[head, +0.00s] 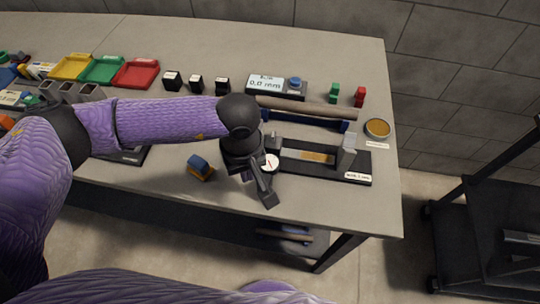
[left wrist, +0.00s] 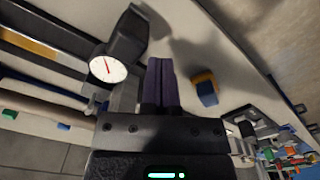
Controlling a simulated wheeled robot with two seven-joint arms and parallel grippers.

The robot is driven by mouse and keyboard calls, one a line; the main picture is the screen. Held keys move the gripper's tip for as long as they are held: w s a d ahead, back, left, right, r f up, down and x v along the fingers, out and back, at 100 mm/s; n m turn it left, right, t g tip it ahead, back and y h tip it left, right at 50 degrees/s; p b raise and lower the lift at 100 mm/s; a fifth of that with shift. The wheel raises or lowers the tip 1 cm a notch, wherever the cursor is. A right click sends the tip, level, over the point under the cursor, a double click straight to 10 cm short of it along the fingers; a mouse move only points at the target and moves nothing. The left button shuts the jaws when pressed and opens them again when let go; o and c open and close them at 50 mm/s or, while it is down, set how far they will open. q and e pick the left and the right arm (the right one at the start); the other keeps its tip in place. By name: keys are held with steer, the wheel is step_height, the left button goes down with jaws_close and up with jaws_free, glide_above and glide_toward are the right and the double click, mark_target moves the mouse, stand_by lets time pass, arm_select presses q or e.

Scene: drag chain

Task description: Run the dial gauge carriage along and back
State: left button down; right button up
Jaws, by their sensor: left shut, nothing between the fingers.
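The dial gauge (head: 271,163) has a round white face with a red needle; it also shows in the left wrist view (left wrist: 108,69). It sits at the left end of a black base (head: 325,177) with a tan strip and a grey upright block (head: 347,152) at the right end. A dark handle-like part (head: 265,190) reaches from the gauge towards the table's front edge, also seen in the left wrist view (left wrist: 129,38). My left gripper (head: 245,172) is just left of the gauge, partly hidden by its own wrist. Its fingers (left wrist: 161,85) are together and empty, beside the handle.
A blue and orange block (head: 200,168) lies left of the gripper. Behind the base are a brown roll on a blue stand (head: 310,109), a display unit (head: 275,86) and a round tin (head: 377,128). Coloured trays (head: 135,74) stand at the back left.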

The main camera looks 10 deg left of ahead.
arm_select(q)
steer(key=shift+d+b, duration=0.9)
steer(key=shift+d, duration=1.95)
steer(key=shift+s+d+b, duration=0.2)
steer(key=shift+d+b, duration=1.5)
steer(key=shift+d, duration=1.95)
steer(key=shift+a, duration=0.1)
steer(key=shift+a, duration=0.65)
step_height(320, 180, up, 8)
steer(key=p, duration=0.4)
steer(key=shift+p, duration=0.3)
